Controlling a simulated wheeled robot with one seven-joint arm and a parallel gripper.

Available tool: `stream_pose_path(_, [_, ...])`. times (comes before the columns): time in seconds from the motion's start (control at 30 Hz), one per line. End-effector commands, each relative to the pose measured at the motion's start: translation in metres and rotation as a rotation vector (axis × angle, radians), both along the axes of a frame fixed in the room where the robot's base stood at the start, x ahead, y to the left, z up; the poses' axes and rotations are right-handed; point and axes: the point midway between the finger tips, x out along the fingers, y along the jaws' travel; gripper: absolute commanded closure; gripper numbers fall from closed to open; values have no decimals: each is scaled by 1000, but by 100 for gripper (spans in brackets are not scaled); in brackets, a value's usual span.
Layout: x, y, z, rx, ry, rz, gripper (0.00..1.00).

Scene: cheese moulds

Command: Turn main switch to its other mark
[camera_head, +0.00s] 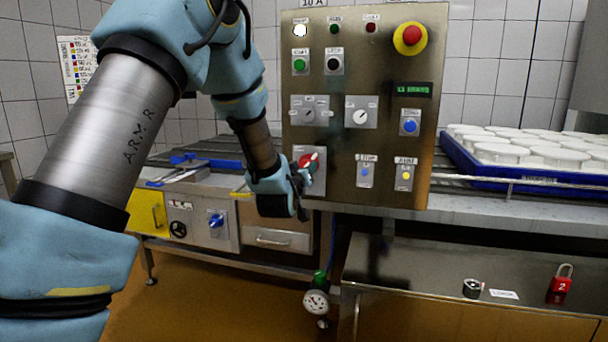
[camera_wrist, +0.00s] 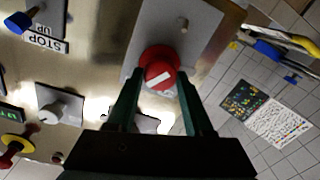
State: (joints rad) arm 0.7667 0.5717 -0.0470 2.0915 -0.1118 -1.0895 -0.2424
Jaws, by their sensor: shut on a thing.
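The main switch (camera_head: 309,162) is a red rotary knob on a grey plate at the lower left of the steel control panel. In the wrist view the red knob (camera_wrist: 158,70) carries a white bar, which lies tilted in that picture. My gripper (camera_head: 302,182) reaches the knob from the left and front. In the wrist view its two green fingers stand on either side of the knob and are shut on it. The marks around the knob are partly hidden or too small to read.
The panel (camera_head: 345,190) also bears a red emergency button (camera_head: 410,38), small dials, and blue and yellow buttons close to the switch. A blue tray (camera_head: 530,185) of white moulds stands at right.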

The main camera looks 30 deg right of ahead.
Motion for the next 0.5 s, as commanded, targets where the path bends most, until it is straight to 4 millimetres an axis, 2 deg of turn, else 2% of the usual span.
stream_pose_path(0.5, [2, 2, -4, -352, 324, 3, 100])
